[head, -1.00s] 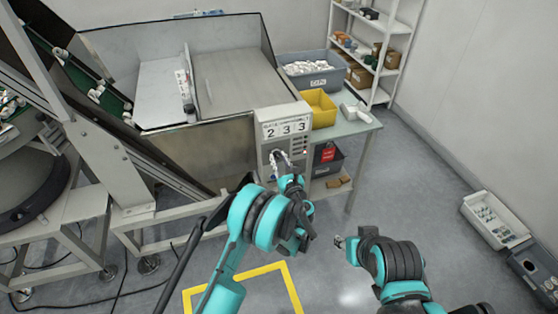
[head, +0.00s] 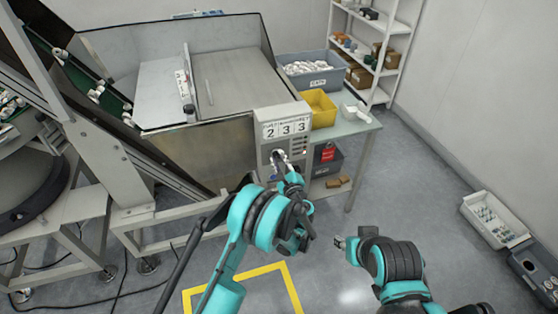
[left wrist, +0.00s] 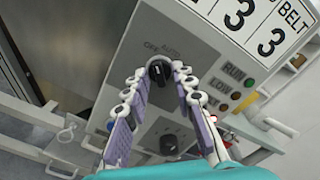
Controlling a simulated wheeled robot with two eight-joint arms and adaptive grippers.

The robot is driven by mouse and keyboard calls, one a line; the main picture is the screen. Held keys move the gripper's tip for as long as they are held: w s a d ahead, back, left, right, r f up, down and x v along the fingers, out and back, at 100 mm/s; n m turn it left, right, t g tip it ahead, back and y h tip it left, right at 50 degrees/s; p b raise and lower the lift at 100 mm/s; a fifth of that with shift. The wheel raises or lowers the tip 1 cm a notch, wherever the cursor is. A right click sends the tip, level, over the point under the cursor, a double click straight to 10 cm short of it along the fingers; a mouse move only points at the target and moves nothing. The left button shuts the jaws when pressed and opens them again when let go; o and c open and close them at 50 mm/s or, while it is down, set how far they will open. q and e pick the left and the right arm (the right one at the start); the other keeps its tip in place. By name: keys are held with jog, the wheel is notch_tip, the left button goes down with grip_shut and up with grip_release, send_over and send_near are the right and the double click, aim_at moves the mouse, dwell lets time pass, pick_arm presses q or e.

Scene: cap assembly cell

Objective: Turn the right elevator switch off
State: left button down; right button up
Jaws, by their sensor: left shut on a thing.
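The grey control panel (head: 270,143) with the number cards 2 3 3 stands at the front right of the big metal hopper. In the left wrist view its upper black rotary switch (left wrist: 157,71) sits below the letters OFF and AUTO. My left gripper (head: 279,157) is at the panel. In the left wrist view its purple-padded fingers (left wrist: 160,76) close around the upper switch knob from both sides. A second dark knob (left wrist: 168,143) shows lower on the panel between the fingers. My right gripper (head: 340,242) hangs over the floor, away from the panel; its jaws are too small to read.
Coloured lamps (left wrist: 250,82) marked RUN and LOW sit right of the switch. A table (head: 357,126) right of the panel holds a yellow bin (head: 319,110) and a grey bin (head: 312,78). The floor at right is mostly clear, with a white crate (head: 495,222).

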pick_arm(q)
jog(key=shift+n, duration=0.3)
jog(key=c, duration=1.3)
grip_release()
jog(key=shift+o, duration=0.2)
jog(key=v, duration=0.7)
jog(key=shift+s, duration=0.25)
